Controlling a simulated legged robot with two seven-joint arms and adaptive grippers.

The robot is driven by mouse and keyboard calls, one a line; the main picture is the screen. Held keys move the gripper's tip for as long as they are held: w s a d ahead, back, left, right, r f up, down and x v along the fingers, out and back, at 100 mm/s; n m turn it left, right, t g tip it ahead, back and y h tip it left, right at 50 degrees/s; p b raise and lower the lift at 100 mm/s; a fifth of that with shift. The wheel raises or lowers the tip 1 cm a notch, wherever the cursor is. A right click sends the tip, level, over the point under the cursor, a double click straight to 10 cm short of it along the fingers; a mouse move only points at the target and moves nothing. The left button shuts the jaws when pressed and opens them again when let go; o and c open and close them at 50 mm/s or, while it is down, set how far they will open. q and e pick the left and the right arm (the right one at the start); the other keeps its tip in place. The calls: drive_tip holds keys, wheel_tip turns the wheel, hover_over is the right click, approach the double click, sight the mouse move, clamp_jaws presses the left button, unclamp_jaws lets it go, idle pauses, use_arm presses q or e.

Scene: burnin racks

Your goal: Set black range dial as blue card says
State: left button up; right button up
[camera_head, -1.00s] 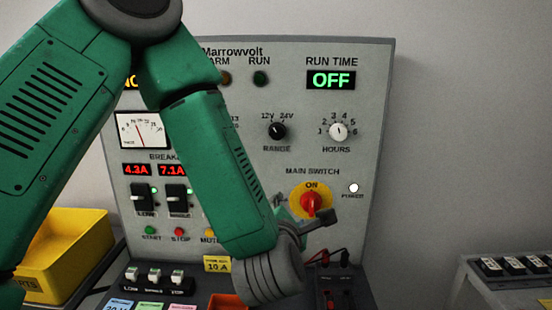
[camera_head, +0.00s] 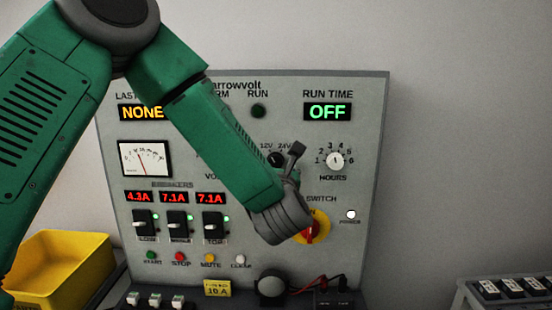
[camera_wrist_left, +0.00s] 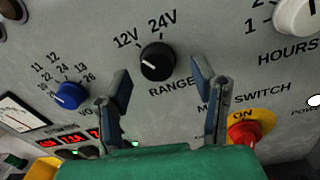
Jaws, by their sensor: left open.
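The black range dial (camera_head: 275,159) is on the upright panel, under the marks 12V and 24V. In the left wrist view the dial (camera_wrist_left: 158,62) shows a small white mark on its left side, which seems to point toward 12V. My left gripper (camera_head: 295,152) is in front of the panel at the dial's right edge in the head view. In the wrist view its two open fingers (camera_wrist_left: 162,84) stand apart below the dial, one on each side, with nothing between them. No blue card shows now. My right gripper is not in view.
The white hours dial (camera_head: 336,160) is right of the range dial. The red main switch (camera_head: 312,232) on its yellow plate is below, partly behind my gripper. A blue dial (camera_wrist_left: 69,96) is at left. A yellow card (camera_head: 217,288) and a yellow bin (camera_head: 60,262) are lower.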

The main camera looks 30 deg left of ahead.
sight(275, 162)
use_arm(q)
drive_tip(key=shift+w+a+r, duration=0.1)
drive_tip(key=shift+w+a, duration=0.05)
drive_tip(key=shift+w, duration=0.35)
drive_tip(key=shift+w+a, duration=0.15)
drive_tip(key=shift+w, duration=0.3)
drive_tip(key=shift+a+f, duration=0.2)
drive_tip(key=shift+a, duration=0.7)
drive_tip(key=c, duration=1)
drive_tip(key=shift+w+d, duration=0.1)
drive_tip(key=shift+d, duration=0.25)
drive_tip(key=shift+c, duration=0.5)
